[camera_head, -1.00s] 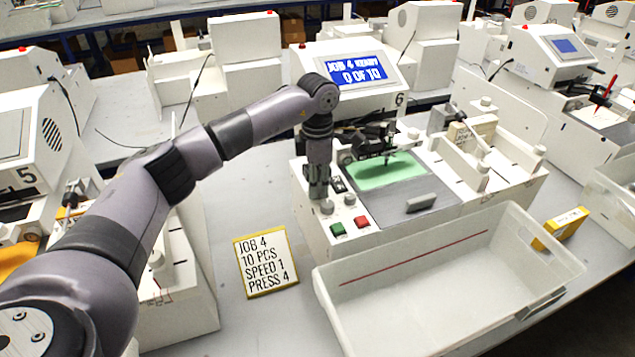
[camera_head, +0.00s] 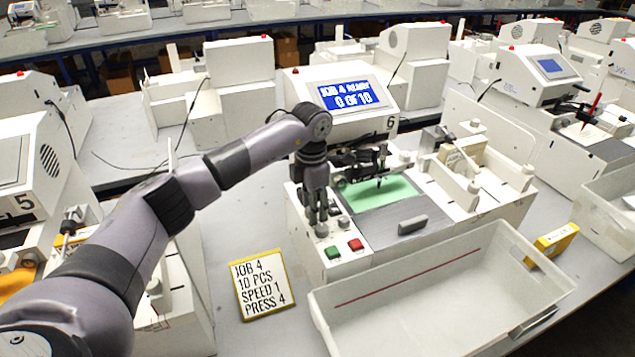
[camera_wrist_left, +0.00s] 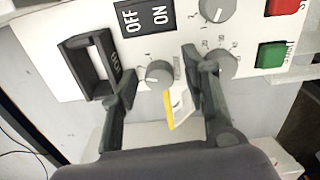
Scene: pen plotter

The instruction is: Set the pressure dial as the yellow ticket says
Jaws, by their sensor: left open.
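The yellow-edged ticket (camera_head: 262,284) lies on the table left of machine 6 and reads JOB 4, 10 PCS, SPEED 1, PRESS 4. My left gripper (camera_head: 318,226) points down over the machine's control panel, open. In the left wrist view its open fingers (camera_wrist_left: 158,74) stand either side of a small grey dial (camera_wrist_left: 158,73) with a 4 near it. The label beside this dial is too small to read, and I cannot tell its setting or whether the fingers touch it. Two more grey dials, one (camera_wrist_left: 216,8) and another (camera_wrist_left: 221,62), sit to its right.
Green (camera_head: 332,252) and red (camera_head: 355,244) buttons sit at the panel's front. A white bin (camera_head: 440,285) stands before the machine, whose screen (camera_head: 346,95) reads 0 OF 10.

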